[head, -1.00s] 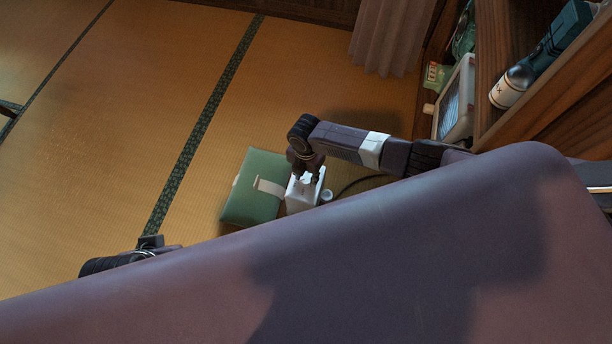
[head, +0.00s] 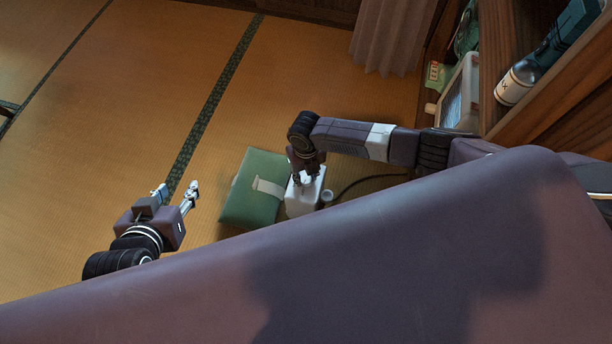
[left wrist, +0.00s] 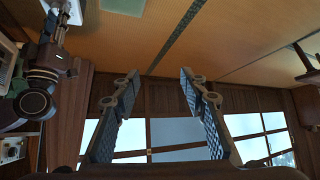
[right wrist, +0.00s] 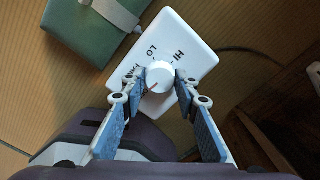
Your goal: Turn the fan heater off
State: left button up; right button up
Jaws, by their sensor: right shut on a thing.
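The fan heater, a white box (head: 302,200) with a dial, stands on the tatami. In the right wrist view, its top face (right wrist: 187,32) carries LO and HI labels and a third label partly hidden by a finger. Its round white knob (right wrist: 159,75) has a red mark pointing to the lower left in that view. My right gripper (head: 306,176) is over the box from above, its fingers shut on the knob's two sides. My left gripper (head: 176,191) is open and empty, to the left of the heater, apart from it.
A green box (head: 252,200) with a pale strap lies beside the heater's left. A dark cord (head: 360,182) runs off to the right. A wooden shelf with a white-framed device (head: 460,95) and a bottle (head: 515,83) is at right.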

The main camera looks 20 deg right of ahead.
aim_at(306, 179)
pick_arm(q)
jog(key=shift+w+d+r+t, duration=0.2)
jog(key=shift+w+r+t, duration=0.1)
jog(key=shift+w+r, duration=0.15)
jog(key=shift+w+d+r+t, duration=0.15)
jog(key=shift+w+r+t, duration=0.2)
jog(key=shift+w, duration=0.1)
pick_arm(e)
jog(key=shift+n, duration=0.8)
jog(key=o, duration=1.1)
jog(key=shift+o, duration=0.2)
notch_tip(306, 179, up, 12)
